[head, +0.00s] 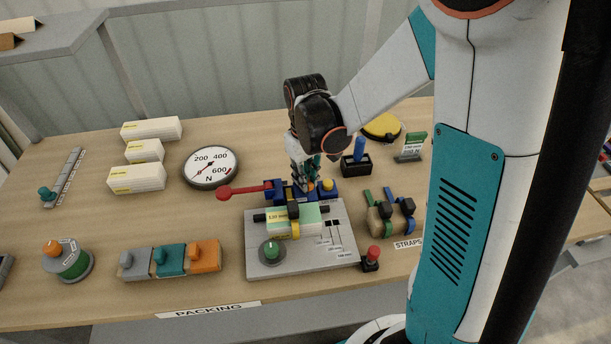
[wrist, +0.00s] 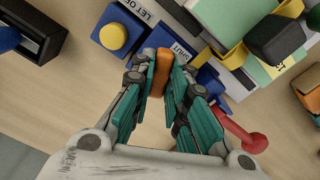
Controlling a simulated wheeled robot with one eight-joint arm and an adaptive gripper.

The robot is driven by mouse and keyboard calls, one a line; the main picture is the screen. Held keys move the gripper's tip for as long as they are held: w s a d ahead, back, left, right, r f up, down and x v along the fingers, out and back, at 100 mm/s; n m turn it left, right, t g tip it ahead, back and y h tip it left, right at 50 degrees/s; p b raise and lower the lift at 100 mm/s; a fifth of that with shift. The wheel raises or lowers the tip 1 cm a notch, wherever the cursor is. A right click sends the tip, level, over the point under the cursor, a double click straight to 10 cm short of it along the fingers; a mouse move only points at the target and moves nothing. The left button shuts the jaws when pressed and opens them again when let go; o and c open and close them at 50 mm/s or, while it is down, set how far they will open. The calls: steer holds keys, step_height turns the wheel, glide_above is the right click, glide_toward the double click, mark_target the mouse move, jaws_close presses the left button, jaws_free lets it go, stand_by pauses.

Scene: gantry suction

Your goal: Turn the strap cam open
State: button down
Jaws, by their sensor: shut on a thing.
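In the head view my gripper (head: 306,184) is low over the blue block behind the grey fixture plate (head: 285,262), and the orange piece is mostly hidden there. A pale green box with a yellow label (head: 280,221) lies on the plate under a dark strap part.
A red lever (head: 241,190) sticks out left of the blue block. A yellow button (head: 327,185) sits on its right. A blue-handled black holder (head: 357,163), a dial (head: 210,167) and a strap rack (head: 385,219) stand around. The table's left front has coloured blocks (head: 170,259).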

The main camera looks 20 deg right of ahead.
steer(key=m, duration=0.5)
stand_by(0.6)
steer(key=c, duration=1.6)
jaws_free()
steer(key=shift+o, duration=0.2)
steer(key=shift+r, duration=0.1)
step_height(320, 180, up, 12)
